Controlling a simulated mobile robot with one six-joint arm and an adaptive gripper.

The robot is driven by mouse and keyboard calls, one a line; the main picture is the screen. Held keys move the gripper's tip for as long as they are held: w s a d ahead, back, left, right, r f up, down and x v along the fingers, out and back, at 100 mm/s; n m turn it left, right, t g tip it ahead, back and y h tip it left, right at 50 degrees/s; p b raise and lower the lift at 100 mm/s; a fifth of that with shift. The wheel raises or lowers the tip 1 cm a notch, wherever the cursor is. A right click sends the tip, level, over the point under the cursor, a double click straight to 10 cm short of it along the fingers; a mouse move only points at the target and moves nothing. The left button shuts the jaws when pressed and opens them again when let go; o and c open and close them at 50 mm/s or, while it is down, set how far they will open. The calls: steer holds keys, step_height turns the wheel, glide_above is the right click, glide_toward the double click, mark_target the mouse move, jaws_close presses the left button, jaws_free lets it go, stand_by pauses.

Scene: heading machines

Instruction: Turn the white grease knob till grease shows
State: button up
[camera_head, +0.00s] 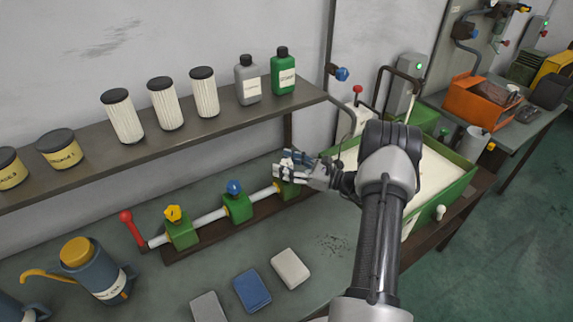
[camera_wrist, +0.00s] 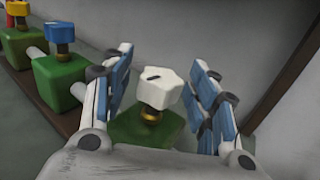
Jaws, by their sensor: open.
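The white grease knob (camera_wrist: 158,88) is a lobed cap with a dark mark on top. It sits on a brass stem above a green block (camera_wrist: 140,128) in the wrist view. My gripper (camera_wrist: 163,62) is open, with one blue-padded finger on each side of the knob and visible gaps between. In the head view my gripper (camera_head: 290,164) is over the right-hand green block (camera_head: 287,190) and hides the white knob. The lower part of the block is partly hidden by my gripper in the wrist view.
A blue knob (camera_head: 235,187) and a yellow knob (camera_head: 173,213) stand on green blocks along the same pipe, left of my gripper. A red lever (camera_head: 127,217) ends the pipe. The shelf (camera_head: 190,131) runs behind. A green tray (camera_head: 461,185) stands right.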

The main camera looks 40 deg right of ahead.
steer(key=shift+d, duration=0.1)
steer(key=v, duration=1.2)
steer(key=s+a+r+n+g, duration=0.1)
steer(key=a+r+n+g, duration=0.35)
steer(key=a, duration=0.35)
steer(key=s+a+r+n+g+y, duration=0.1)
steer(key=a+r+n+g, duration=0.3)
steer(key=a, duration=0.5)
steer(key=a+r+n+g, duration=0.3)
steer(key=a+r+n, duration=0.2)
steer(key=a, duration=0.3)
steer(key=s+a+r+n+h, duration=0.2)
steer(key=s+a+n+h, duration=0.2)
steer(key=s+n, duration=0.4)
steer(key=s+a+r+n+h, duration=0.3)
steer(key=s+n+h, duration=0.3)
steer(key=s, duration=0.6)
steer(key=shift+a+r+n+t, duration=0.3)
steer(key=shift+a+n, duration=0.55)
steer(key=shift+n, duration=0.4)
